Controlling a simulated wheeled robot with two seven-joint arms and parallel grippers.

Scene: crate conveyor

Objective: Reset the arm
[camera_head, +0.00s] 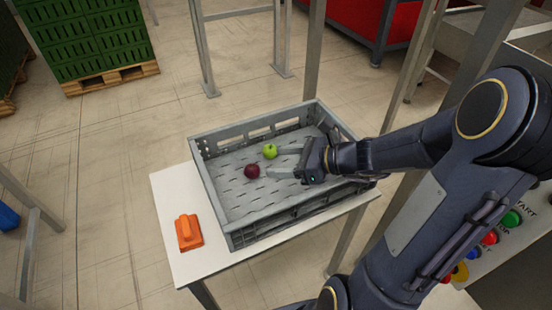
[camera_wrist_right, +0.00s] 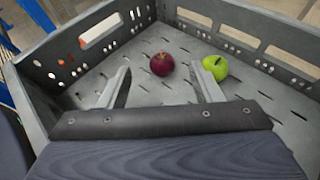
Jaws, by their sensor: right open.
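My right gripper (camera_head: 275,160) reaches over the grey crate (camera_head: 222,228) from the right, its two fingers spread apart and empty. In the right wrist view its fingers (camera_wrist_right: 160,85) show apart, with nothing gripped between them. A dark red apple (camera_head: 252,171) and a green apple (camera_head: 270,151) lie on the crate's slotted floor, just beyond the fingertips. In the right wrist view the red apple (camera_wrist_right: 162,64) is ahead between the fingers and the green apple (camera_wrist_right: 215,68) is beyond the right finger. My left gripper is not in view.
The crate stands on a small white table (camera_head: 175,205). An orange handled object (camera_head: 188,232) lies on the table left of the crate. A panel with coloured buttons (camera_head: 490,238) is at the right. Green crates on a pallet (camera_head: 90,45) stand at the back left.

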